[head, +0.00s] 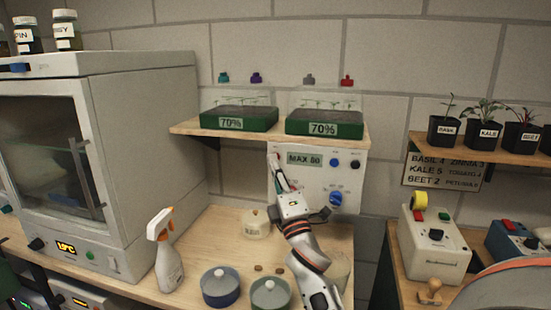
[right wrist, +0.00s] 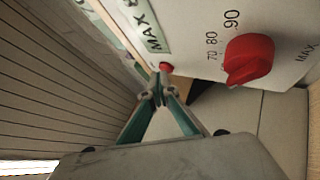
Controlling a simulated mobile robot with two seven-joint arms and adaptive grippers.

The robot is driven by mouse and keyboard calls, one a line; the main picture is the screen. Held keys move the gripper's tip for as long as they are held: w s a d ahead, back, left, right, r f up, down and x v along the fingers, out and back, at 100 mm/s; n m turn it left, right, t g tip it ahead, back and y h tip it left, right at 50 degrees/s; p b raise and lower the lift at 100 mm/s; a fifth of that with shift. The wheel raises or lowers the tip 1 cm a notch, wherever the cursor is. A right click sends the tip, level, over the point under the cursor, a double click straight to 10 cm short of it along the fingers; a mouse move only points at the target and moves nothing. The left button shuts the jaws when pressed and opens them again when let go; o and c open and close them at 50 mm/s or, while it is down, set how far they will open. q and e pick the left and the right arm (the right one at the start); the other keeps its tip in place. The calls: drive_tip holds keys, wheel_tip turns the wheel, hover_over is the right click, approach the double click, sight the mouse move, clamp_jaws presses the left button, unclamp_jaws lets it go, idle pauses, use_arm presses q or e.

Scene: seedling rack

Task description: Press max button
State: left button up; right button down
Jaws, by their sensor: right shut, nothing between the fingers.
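In the right wrist view, a small red button (right wrist: 166,66) sits beside the display (right wrist: 147,25). A red dial (right wrist: 248,60) with marks 70, 80, 90 and the word MAX is also on the panel. My right gripper (head: 277,165) is shut and empty, in front of the panel's left part. Its fingertips (right wrist: 158,94) show just below the red button, with a small gap in the picture. The gripper partly covers the panel in the head view. My left gripper is not in view.
The shelf (head: 190,127) above holds two green trays marked 70%. A spray bottle (head: 165,250), a blue lidded pot (head: 221,287) and a grey-green pot (head: 270,294) stand on the bench. A large chamber (head: 150,130) stands at left. A blue dial (head: 337,198) is right of my gripper.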

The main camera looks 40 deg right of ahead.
drive_tip(key=shift+s+a, duration=0.35)
drive_tip(key=shift+a, duration=0.05)
drive_tip(key=s+a, duration=0.3)
drive_tip(key=shift+s+a, duration=0.1)
drive_tip(key=shift+a, duration=0.3)
idle(1.0)
